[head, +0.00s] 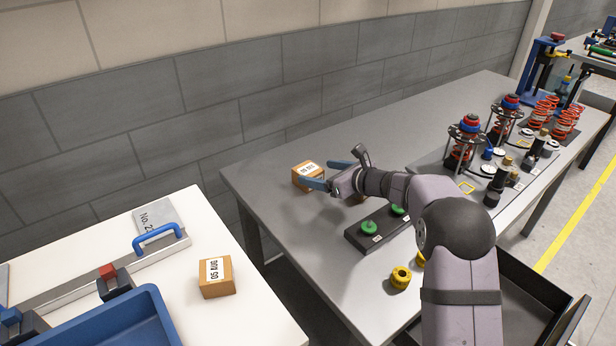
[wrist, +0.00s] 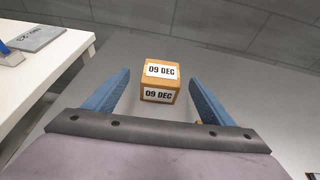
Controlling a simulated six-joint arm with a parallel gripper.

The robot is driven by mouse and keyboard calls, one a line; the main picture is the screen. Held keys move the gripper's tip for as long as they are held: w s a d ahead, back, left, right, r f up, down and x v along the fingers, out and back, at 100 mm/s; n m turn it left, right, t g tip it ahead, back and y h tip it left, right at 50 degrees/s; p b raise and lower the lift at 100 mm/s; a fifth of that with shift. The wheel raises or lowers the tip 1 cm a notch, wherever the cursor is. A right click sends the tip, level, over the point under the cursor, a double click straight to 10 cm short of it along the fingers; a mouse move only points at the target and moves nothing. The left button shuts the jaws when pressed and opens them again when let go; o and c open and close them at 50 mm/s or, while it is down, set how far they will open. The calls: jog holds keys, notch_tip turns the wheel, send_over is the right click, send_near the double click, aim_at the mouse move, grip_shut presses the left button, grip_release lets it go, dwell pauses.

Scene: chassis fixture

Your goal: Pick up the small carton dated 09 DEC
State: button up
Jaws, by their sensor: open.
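The small carton dated 09 DEC (wrist: 160,82) is an orange-brown box with white labels on its top and front. In the wrist view it stands ahead, centred between the two blue fingers of my gripper (wrist: 160,95), with a gap on each side. In the head view this carton (head: 307,176) sits on the grey table near its back left, its label too small to read surely. My gripper (head: 331,176) is open beside it in that view, its fingers pointing toward the carton. Part of the carton is behind a finger there.
Another carton (head: 217,277), dated 05 AUG, stands on the white table (head: 262,300) at left, near a blue tray (head: 130,322). A dark holder with green parts (head: 369,228) and a yellow part (head: 401,277) are on the grey table (head: 330,250). A brown object is partly hidden behind my gripper.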

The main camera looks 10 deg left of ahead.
aim_at(309, 170)
jog(key=shift+x, duration=0.8)
jog(key=shift+f+p+x, duration=0.1)
jog(key=shift+p+x, duration=0.6)
jog(key=shift+x, duration=0.6)
jog(key=shift+f+p+x, duration=0.15)
jog(key=shift+p+x, duration=0.5)
jog(key=shift+x, duration=0.65)
jog(key=shift+d, duration=0.2)
jog(key=shift+r, duration=0.1)
jog(key=c, duration=1.4)
jog(key=shift+r, duration=0.15)
